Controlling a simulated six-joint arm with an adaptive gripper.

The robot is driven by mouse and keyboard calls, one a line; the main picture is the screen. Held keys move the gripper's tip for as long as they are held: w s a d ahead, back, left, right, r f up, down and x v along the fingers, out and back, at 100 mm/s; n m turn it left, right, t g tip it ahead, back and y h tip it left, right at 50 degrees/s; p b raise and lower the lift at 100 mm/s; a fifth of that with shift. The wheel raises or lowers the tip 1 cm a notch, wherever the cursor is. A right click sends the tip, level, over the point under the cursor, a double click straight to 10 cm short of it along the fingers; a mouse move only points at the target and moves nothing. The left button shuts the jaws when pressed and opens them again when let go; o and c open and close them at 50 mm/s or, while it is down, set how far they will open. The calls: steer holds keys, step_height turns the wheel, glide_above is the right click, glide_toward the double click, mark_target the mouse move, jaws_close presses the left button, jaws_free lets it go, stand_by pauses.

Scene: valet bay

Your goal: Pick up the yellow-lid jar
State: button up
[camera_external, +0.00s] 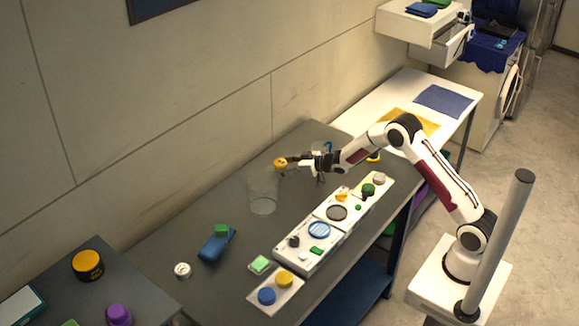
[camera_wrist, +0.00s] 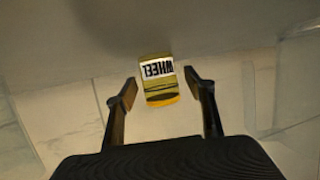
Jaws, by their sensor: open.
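The yellow-lid jar (camera_wrist: 157,80) shows in the wrist view with a yellowish body, a white label reading WHEEL and an orange-yellow lid. It appears upside down there, lid towards the bottom of the picture. My gripper (camera_wrist: 161,87) is open, with one finger on each side of the jar and a visible gap on both sides. In the external view the yellow lid of the jar (camera_external: 280,162) shows at the tip of my gripper (camera_external: 292,160), near the back of the grey table. The jar's lower part is hard to make out there.
A clear glass container (camera_external: 263,194) stands just in front of the jar. Trays with small items (camera_external: 327,226) lie along the table's front edge. A blue case (camera_external: 216,245) lies farther left. A dark, yellow-topped jar (camera_external: 88,266) stands on the left table. The wall is close behind.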

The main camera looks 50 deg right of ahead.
mark_target(281, 161)
steer(key=shift+w, duration=0.1)
stand_by(0.5)
steer(key=c, duration=1.1)
steer(key=shift+r, duration=5)
